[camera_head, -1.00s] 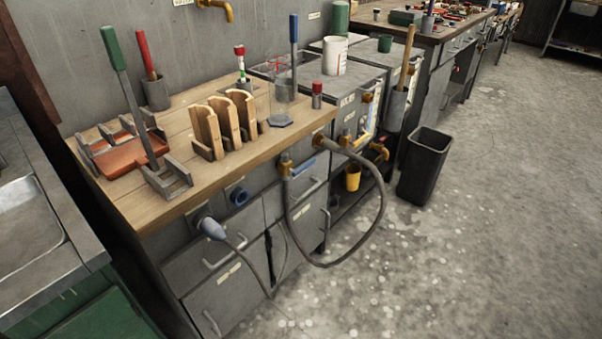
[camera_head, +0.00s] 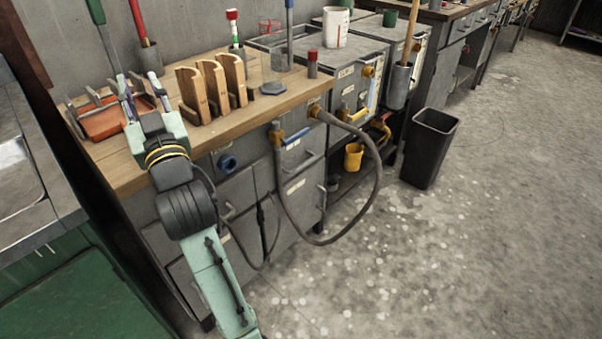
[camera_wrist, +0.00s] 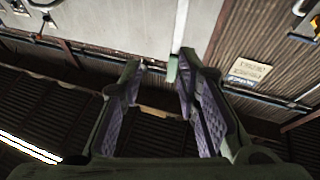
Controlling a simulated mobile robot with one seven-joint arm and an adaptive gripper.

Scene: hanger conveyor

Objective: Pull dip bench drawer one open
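The dip bench (camera_head: 262,103) has a wooden top and a grey front with several drawers. Its drawer fronts (camera_head: 238,190) look shut, and one handle (camera_head: 229,212) shows just right of my arm. I cannot read which drawer is number one. My arm covers much of the left drawer fronts. My gripper (camera_head: 143,88) points up, in front of or above the bench's left part, higher than the drawers. In the wrist view my gripper (camera_wrist: 158,90) has its two fingers apart with nothing held between them; dark ceiling and wall panels show beyond.
Wooden holders (camera_head: 212,88) and a dustpan-like brown tray (camera_head: 102,122) stand on the bench top. A grey hose (camera_head: 378,185) loops out from the bench front. A black bin (camera_head: 430,148) stands to the right. The floor in front is clear.

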